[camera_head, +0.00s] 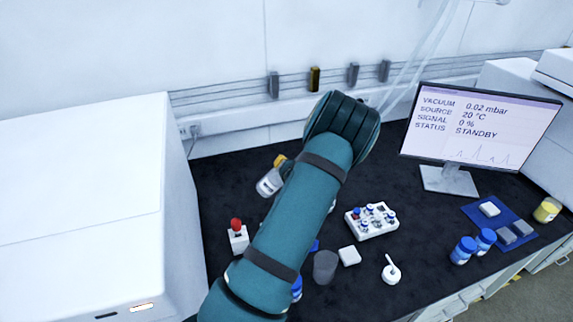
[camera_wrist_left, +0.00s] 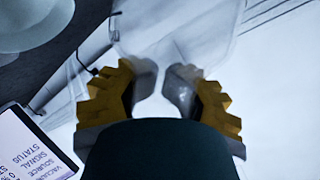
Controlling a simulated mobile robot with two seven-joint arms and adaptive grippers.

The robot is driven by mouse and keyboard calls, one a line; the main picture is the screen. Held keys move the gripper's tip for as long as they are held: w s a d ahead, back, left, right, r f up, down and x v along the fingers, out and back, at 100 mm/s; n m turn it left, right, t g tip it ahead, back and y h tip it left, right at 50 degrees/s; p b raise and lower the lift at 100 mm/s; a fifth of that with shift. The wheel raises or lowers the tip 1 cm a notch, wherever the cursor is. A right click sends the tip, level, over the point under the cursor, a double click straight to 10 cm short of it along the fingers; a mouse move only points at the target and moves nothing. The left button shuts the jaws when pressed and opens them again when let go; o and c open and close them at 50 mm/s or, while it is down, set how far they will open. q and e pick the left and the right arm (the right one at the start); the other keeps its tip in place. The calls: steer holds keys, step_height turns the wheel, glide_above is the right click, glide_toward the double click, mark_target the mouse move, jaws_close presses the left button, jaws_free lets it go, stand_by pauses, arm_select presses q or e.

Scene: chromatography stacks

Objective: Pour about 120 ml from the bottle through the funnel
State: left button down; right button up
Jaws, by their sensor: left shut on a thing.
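My left arm crosses the middle of the head view, and only a small yellow part of my left gripper (camera_head: 280,160) shows past it. In the left wrist view the yellow-padded fingers of the left gripper (camera_wrist_left: 160,88) are shut on a clear, see-through bottle (camera_wrist_left: 175,35). The bottle also shows in the head view (camera_head: 269,184), tilted, with a pale patch on its side and partly covered by my arm. I cannot make out the liquid level. I cannot pick out the funnel; my arm hides part of the bench. My right gripper is not in view.
A red-topped white block (camera_head: 237,240), a grey cup (camera_head: 325,267), a white square piece (camera_head: 349,256) and a vial rack (camera_head: 371,232) stand around my arm. A monitor (camera_head: 478,125) and blue-capped jars (camera_head: 463,250) are at right. A large white machine (camera_head: 80,210) bounds the left.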

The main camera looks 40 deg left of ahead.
arm_select(q)
steer(key=shift+r, duration=0.1)
steer(key=shift+m+y+p, duration=0.3)
steer(key=shift+m+p, duration=0.05)
steer(key=shift+m, duration=0.05)
steer(key=shift+w+f+m+g, duration=0.1)
steer(key=shift+f+m+g, duration=0.2)
steer(key=shift+f+m, duration=0.15)
stand_by(0.5)
steer(key=shift+w+d+f+m+y+b, duration=0.1)
steer(key=shift+f+m+y+b, duration=0.25)
steer(key=shift+f+y, duration=0.15)
